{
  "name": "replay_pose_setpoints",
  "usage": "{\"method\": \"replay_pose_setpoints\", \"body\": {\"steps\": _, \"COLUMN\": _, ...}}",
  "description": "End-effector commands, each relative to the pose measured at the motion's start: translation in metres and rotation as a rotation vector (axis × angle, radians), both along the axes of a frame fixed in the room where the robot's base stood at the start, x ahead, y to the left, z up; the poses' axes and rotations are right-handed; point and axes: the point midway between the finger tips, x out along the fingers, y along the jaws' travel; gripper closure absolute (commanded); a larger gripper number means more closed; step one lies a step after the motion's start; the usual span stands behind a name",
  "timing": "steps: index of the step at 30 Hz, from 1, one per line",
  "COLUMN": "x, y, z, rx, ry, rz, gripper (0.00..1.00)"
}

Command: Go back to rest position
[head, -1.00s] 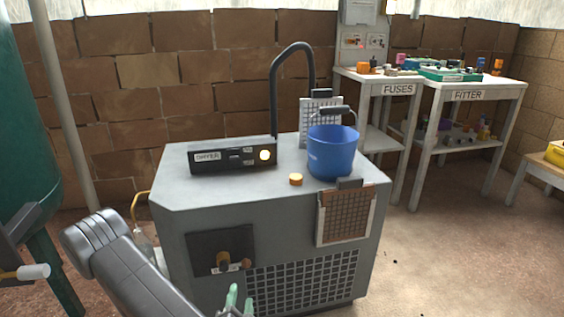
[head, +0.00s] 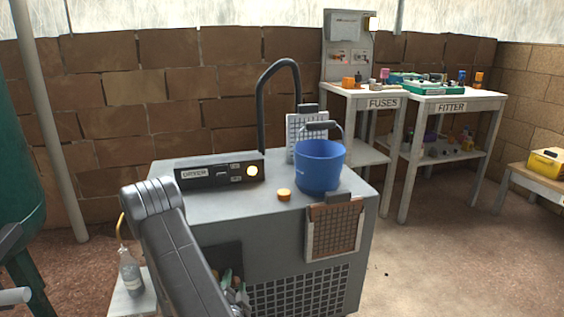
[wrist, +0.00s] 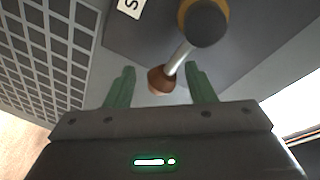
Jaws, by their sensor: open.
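My gripper (wrist: 160,88) shows in the wrist view with its two green fingers apart and nothing between them that they touch. A brown knob on a metal stem (wrist: 165,78) lies beyond and between the fingertips, on the dark front panel (wrist: 130,40) of the grey dryer cabinet; whether the fingers are clear of it in depth is hard to tell. In the head view my gripper (head: 230,288) is low in front of the cabinet, partly hidden behind my arm, which also covers most of the panel.
Benches marked FUSES (head: 383,103) and FITTER (head: 451,107) stand behind.

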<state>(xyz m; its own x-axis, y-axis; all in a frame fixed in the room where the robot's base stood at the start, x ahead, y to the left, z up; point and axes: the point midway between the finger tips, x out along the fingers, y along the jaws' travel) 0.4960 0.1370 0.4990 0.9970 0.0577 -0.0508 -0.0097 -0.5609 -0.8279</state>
Motion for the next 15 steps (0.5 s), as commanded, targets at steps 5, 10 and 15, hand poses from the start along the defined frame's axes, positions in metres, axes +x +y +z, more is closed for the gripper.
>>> {"method": "replay_pose_setpoints", "body": {"steps": 5, "x": 0.0094, "y": 0.0004, "z": 0.0001, "rx": 0.001, "ry": -0.001, "rz": 0.000, "gripper": 0.50}}
{"method": "replay_pose_setpoints", "body": {"steps": 10, "x": 0.0100, "y": 0.0006, "z": -0.0001, "rx": 0.000, "ry": -0.001, "rz": 0.001, "gripper": 0.50}}
{"method": "replay_pose_setpoints", "body": {"steps": 15, "x": 0.0093, "y": 0.0006, "z": 0.0000, "rx": 0.000, "ry": -0.001, "rz": 0.001, "gripper": 0.50}}
